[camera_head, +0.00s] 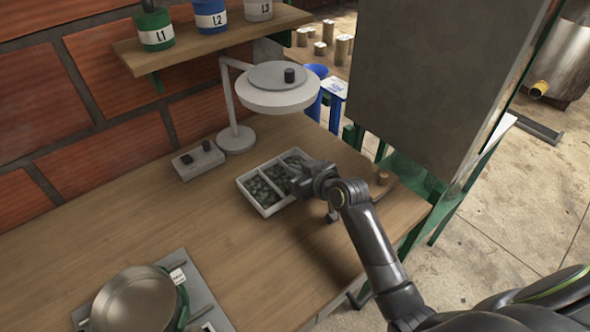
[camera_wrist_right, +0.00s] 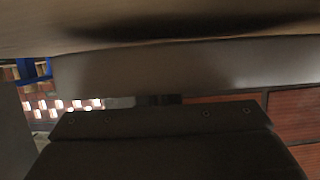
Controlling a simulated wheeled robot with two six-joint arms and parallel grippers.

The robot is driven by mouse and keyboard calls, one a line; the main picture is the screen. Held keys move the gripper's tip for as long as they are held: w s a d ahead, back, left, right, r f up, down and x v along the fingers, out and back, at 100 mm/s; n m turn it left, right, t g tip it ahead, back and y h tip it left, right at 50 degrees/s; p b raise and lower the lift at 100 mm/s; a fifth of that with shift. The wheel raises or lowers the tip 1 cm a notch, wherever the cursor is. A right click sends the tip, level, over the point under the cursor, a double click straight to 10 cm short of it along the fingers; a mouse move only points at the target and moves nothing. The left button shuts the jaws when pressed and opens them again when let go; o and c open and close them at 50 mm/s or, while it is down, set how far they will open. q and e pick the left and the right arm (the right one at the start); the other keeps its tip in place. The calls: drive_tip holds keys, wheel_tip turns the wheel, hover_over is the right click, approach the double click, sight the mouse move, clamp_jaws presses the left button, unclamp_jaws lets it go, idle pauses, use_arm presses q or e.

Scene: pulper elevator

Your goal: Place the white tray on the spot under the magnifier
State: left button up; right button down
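The white tray (camera_head: 268,212) lies on the wooden table (camera_head: 190,240). It is divided into compartments holding dark green pieces. The magnifier (camera_head: 277,98), a white round lamp on a stand, rises behind the tray. Its head is above and behind the tray in the head view. My right gripper (camera_head: 303,180) is at the tray's right side, close to or touching its edge. Its fingertips are hidden, so its opening and grip do not show. The right wrist view shows a dark gripper body (camera_wrist_right: 165,145) and a pale band I cannot identify. My left gripper is out of view.
A small grey box (camera_head: 198,160) with knobs stands left of the lamp base. A metal pan (camera_head: 133,298) sits on a grey plate at the front left. A shelf (camera_head: 200,45) with labelled pots is above. A large grey panel (camera_head: 440,75) rises at the right.

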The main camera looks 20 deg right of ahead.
drive_tip(key=shift+s+f, duration=0.1)
drive_tip(key=shift+f, duration=0.1)
drive_tip(key=c, duration=1.6)
unclamp_jaws()
drive_tip(key=shift+s+f, duration=0.1)
drive_tip(key=shift+f, duration=0.15)
drive_tip(key=shift+c, duration=0.2)
drive_tip(key=shift+r+p, duration=0.35)
drive_tip(key=shift+r, duration=0.25)
drive_tip(key=shift+s+d, duration=0.15)
drive_tip(key=shift+s, duration=0.05)
drive_tip(key=v, duration=1.1)
drive_tip(key=shift+r, duration=0.45)
